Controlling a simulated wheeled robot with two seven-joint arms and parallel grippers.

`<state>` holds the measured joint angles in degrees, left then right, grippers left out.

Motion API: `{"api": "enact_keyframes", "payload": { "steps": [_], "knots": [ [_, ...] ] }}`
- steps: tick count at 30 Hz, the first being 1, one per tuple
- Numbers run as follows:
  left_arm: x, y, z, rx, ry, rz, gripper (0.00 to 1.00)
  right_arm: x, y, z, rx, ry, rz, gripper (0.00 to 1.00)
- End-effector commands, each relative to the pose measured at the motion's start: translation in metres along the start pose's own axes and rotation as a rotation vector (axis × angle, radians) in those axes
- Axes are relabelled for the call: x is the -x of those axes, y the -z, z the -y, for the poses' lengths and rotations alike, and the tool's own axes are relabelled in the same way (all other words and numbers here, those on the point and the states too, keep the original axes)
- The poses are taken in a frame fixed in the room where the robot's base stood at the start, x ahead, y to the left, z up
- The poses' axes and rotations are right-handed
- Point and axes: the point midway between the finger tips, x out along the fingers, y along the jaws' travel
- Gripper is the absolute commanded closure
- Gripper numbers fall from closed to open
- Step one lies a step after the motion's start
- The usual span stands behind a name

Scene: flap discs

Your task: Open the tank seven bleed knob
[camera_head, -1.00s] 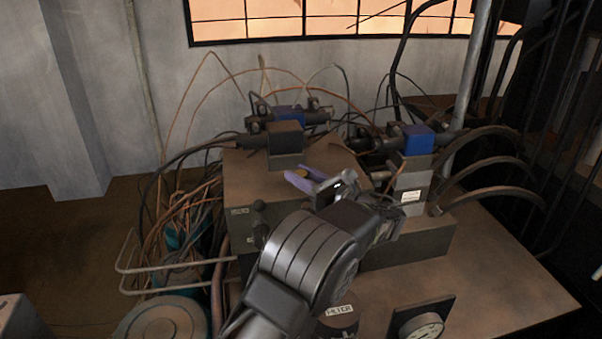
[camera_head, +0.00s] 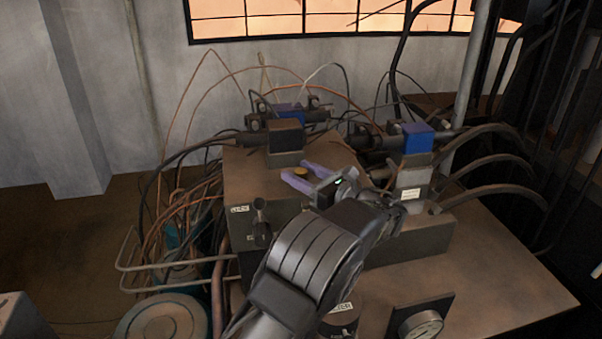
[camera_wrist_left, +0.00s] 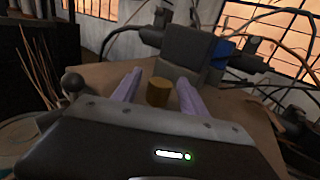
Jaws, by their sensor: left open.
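A small brass-coloured knob (camera_head: 301,171) stands on top of the brown block-shaped tank unit (camera_head: 240,180). My left gripper (camera_head: 290,174) reaches over the block with its two purple fingers spread. In the left wrist view, the knob (camera_wrist_left: 158,91) sits between the two open fingers (camera_wrist_left: 157,84), with a visible gap on either side. The fingers do not appear to be closed on it. Any label naming the knob is not readable. My right gripper is not in view.
Black valves with blue parts (camera_head: 285,140) stand behind the knob, and another blue-topped valve (camera_head: 418,138) stands to the right. A black ball-ended lever (camera_head: 259,212) is at the block's left front. Cables crowd the left side. A gauge (camera_head: 420,324) is in front.

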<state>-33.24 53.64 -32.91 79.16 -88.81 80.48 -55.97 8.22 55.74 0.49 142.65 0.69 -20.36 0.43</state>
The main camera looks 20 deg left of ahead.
Motion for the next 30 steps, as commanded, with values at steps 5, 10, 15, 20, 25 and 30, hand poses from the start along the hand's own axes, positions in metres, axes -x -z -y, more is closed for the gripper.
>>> {"api": "enact_keyframes", "payload": {
  "steps": [5, 10, 15, 20, 25, 30],
  "knots": [
    [0.009, 0.001, 0.001, -0.001, 0.003, 0.002, 0.49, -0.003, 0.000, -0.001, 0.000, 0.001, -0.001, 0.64],
    [0.033, 0.002, 0.002, 0.001, 0.006, 0.003, 0.49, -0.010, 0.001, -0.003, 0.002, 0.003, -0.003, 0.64],
    [0.061, 0.002, 0.001, 0.000, 0.004, 0.003, 0.49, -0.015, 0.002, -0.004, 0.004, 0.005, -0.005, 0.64],
    [0.077, 0.001, 0.001, 0.000, 0.002, 0.001, 0.49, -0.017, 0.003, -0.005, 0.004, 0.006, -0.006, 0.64],
    [0.078, 0.000, 0.000, 0.000, 0.000, 0.000, 0.49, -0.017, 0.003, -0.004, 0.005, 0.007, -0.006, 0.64],
    [0.078, 0.000, 0.000, 0.000, 0.000, 0.000, 0.49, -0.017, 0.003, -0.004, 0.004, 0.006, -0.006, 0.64]
  ]
}}
